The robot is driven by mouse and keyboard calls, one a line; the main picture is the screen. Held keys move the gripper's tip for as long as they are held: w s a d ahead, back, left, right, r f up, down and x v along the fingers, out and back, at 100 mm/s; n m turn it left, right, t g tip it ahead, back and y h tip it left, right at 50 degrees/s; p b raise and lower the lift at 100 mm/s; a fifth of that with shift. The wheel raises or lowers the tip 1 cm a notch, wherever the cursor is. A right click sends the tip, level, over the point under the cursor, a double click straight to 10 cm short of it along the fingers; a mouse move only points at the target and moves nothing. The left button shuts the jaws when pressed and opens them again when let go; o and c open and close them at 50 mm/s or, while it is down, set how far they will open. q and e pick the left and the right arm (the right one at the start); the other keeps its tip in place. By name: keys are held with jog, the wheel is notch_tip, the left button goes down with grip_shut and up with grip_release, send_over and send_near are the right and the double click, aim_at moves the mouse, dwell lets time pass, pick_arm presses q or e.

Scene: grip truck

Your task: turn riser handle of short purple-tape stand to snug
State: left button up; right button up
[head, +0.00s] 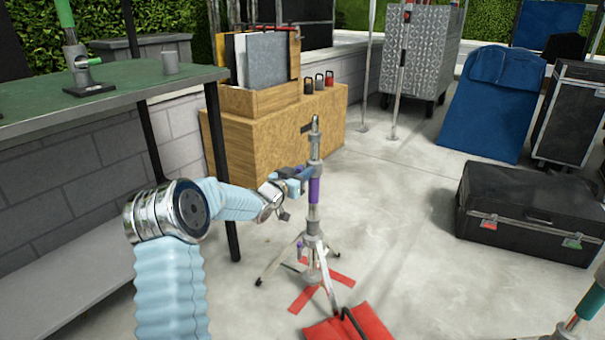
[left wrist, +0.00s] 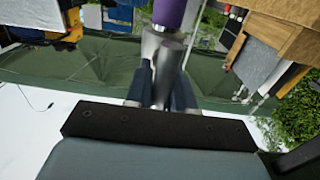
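The short purple-tape stand (head: 314,190) stands upright on the concrete, its legs spread, in the middle of the head view. My left gripper (head: 303,174) is at its post, just above the purple band, coming from the left. In the left wrist view the purple band (left wrist: 169,13) shows at the top, with a grey collar below it. The left fingers (left wrist: 160,92) lie on both sides of a grey piece under this collar, seemingly the riser handle (left wrist: 161,70), and appear closed on it. The fingers partly hide the handle. My right gripper is not in view.
Red tape marks (head: 338,277) and a red bag (head: 350,326) lie by the stand's feet. A wooden box (head: 270,135) stands behind, and a green-topped table (head: 130,85) at left. A black case (head: 530,210) lies at right. The floor between stand and case is clear.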

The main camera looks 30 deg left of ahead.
pick_arm(q)
grip_shut()
jog(key=n+p, duration=0.2)
jog(key=n, duration=0.1)
jog(key=shift+a, duration=0.15)
jog(key=n+p, duration=0.1)
jog(key=n, duration=0.1)
jog(key=n+p, duration=0.1)
jog(key=n, duration=0.1)
jog(key=n+p, duration=0.1)
jog(key=n, duration=0.1)
jog(key=shift+a+f, duration=0.1)
jog(key=shift+a, duration=0.15)
jog(key=shift+a+f+n+p, duration=0.15)
jog(key=shift+n+p, duration=0.3)
jog(key=shift+n, duration=1)
jog(key=shift+d+f+n+p, duration=0.15)
jog(key=shift+n+p, duration=0.25)
jog(key=shift+n, duration=1)
jog(key=shift+a+f+n+p, duration=0.2)
jog(key=shift+n+p, duration=0.25)
jog(key=shift+n, duration=1)
jog(key=shift+d, duration=0.1)
